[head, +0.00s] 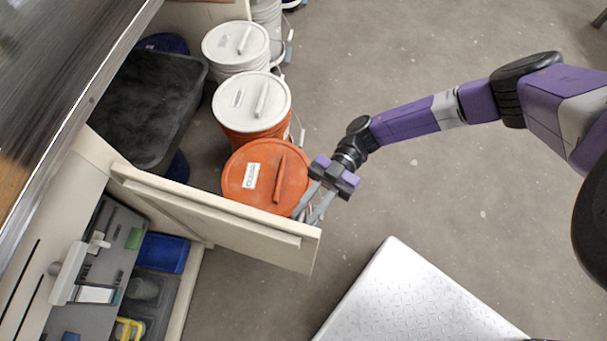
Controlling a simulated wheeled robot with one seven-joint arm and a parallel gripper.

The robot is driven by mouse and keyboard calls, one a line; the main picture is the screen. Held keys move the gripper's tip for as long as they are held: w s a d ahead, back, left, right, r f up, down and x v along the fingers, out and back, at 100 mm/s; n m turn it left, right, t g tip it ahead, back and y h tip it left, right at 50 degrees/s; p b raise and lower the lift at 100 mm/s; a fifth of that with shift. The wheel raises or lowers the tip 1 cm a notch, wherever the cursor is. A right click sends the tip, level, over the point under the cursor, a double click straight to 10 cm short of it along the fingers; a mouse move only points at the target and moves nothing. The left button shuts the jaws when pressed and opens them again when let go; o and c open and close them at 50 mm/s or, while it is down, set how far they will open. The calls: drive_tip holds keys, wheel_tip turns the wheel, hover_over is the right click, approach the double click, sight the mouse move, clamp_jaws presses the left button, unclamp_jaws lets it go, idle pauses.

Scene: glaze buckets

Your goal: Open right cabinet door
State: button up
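A cream cabinet door (222,229) stands swung out from the cabinet at the lower left, its free end pointing right. My gripper (311,216) is at the free end of the door, on its upper side in the head view, with its grey fingers close to the door's edge. The fingertips are partly hidden by the door edge, and I cannot tell whether they touch it or grip it. The open cabinet (82,255) shows a grey panel, a blue bin (164,253) and a yellow-handled item (130,330) inside.
An orange-lidded bucket (260,178) stands right beside the door and gripper. White-lidded buckets (252,103) line up behind it, next to a black bin (150,108). A white textured platform (415,300) lies at the lower right. The floor (400,190) on the right is clear.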

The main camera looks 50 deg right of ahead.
drive_tip(key=d, duration=0.6)
drive_tip(key=shift+w+d+b, duration=0.25)
drive_tip(key=shift+d+b, duration=0.05)
drive_tip(key=shift+b, duration=0.05)
drive_tip(key=shift+s, duration=0.1)
drive_tip(key=s+a+r+m+t+h, duration=0.1)
drive_tip(key=s+r+m+t+h, duration=0.1)
drive_tip(key=s+m+t+h, duration=0.45)
drive_tip(key=s+a+r+m+t+h, duration=0.1)
drive_tip(key=s+a+m+t+h, duration=0.15)
drive_tip(key=s+m+t, duration=0.4)
wheel_tip(320, 180, up, 21)
drive_tip(key=w+a+m+t+h+p, duration=0.1)
drive_tip(key=a+m+t+h+p, duration=0.1)
drive_tip(key=m+h+p, duration=0.3)
drive_tip(key=t+h+p, duration=0.1)
drive_tip(key=h+p, duration=0.3)
drive_tip(key=p, duration=0.3)
drive_tip(key=shift+w+a+m, duration=0.2)
drive_tip(key=shift+w+m, duration=0.05)
drive_tip(key=shift+m, duration=0.15)
drive_tip(key=shift+f, duration=0.15)
